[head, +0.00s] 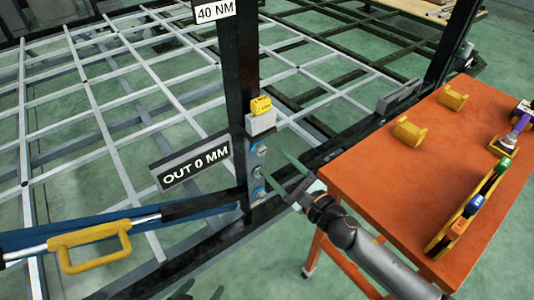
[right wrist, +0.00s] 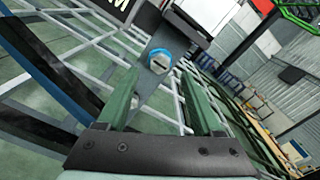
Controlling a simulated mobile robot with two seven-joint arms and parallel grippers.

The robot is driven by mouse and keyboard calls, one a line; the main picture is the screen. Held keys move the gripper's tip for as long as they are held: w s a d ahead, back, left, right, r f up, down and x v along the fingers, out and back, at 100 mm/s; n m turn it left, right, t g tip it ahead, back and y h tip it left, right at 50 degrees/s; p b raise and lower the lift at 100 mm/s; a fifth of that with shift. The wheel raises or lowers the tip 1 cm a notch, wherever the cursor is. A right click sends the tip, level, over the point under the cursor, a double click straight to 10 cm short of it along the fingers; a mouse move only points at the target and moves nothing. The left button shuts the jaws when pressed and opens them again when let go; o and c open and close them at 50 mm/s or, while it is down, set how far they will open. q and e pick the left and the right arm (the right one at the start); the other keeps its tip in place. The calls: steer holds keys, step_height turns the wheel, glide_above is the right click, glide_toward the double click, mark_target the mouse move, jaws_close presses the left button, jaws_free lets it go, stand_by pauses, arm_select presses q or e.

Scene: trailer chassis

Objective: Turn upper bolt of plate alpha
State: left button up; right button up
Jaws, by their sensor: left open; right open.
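A grey plate (head: 256,182) on the dark post carries bolts with blue rings, one above another. The upper bolt (head: 261,150) sits just below a grey block. My right gripper (head: 273,163) is open and empty, its green fingers pointing at the plate from the right. In the right wrist view one blue-ringed bolt with a slotted pale head (right wrist: 159,61) shows ahead between the open fingers, apart from them; which bolt it is I cannot tell. My left gripper (head: 199,292) shows only as dark fingertips at the bottom edge, apart and far below the plate.
A sign reading OUT 0 MM (head: 190,165) juts left of the plate. A yellow piece (head: 261,105) sits on the grey block above. An orange table (head: 400,185) with yellow holders stands right. A blue-black bar with a yellow handle (head: 90,235) lies lower left.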

mark_target(263, 152)
steer(key=shift+x, duration=2.1)
jaws_close()
